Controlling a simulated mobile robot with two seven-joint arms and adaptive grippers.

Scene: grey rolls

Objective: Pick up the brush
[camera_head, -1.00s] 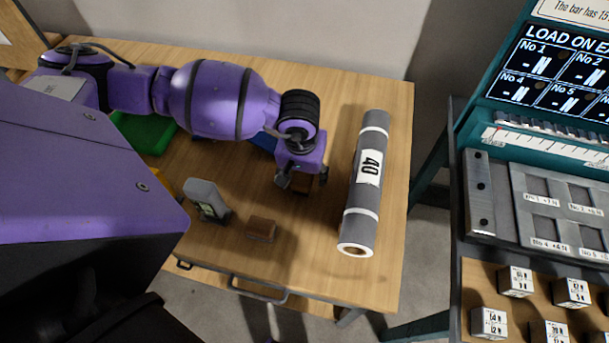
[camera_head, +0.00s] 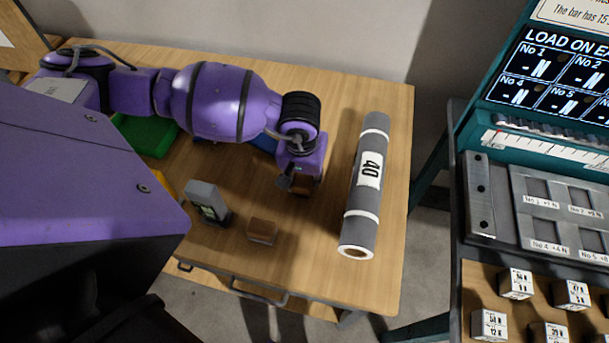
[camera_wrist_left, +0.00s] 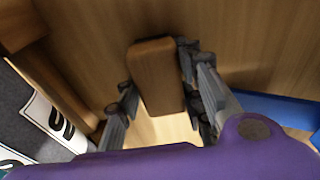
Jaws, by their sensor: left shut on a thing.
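A brown wooden block-shaped piece, which I take to be the brush (camera_head: 302,186), is between the fingers of my left gripper (camera_head: 301,182) above the wooden table. In the left wrist view the brush (camera_wrist_left: 156,75) shows as a smooth, rounded brown block. The fingers of my left gripper (camera_wrist_left: 163,98) are shut on it, one on each side. Its underside is hidden, and I cannot tell whether it touches the table. My right gripper is not in view.
A grey roll marked 40 (camera_head: 369,170) lies just right of the gripper. A small brown block (camera_head: 262,231) and a grey device (camera_head: 208,203) are nearer the front. Green (camera_head: 148,136) and blue (camera_head: 265,142) items lie behind. A teal-framed bench (camera_head: 455,165) stands right of the table (camera_head: 310,270).

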